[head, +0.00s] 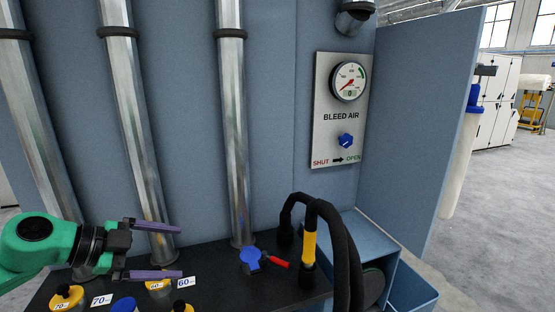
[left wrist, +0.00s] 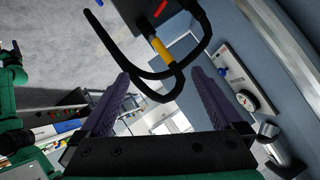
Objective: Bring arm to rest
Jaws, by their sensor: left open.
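My left gripper (head: 178,251) reaches in from the left in the head view, its two purple fingers spread apart with nothing between them. It is above the left part of the dark bench top, in front of the metal pipes. In the left wrist view the same open fingers (left wrist: 161,74) point ahead, with black hose loops showing beyond and between them. My right gripper does not show in the head view. Green arm parts of mine show at the left edge of the left wrist view.
The dark bench top (head: 215,287) holds a blue valve with a red handle (head: 251,258), yellow caps and number labels (head: 102,300). A black hose with a yellow sleeve (head: 309,247) rises at right. A BLEED AIR panel (head: 326,134) has a gauge and blue knob. Floor is clear at far right.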

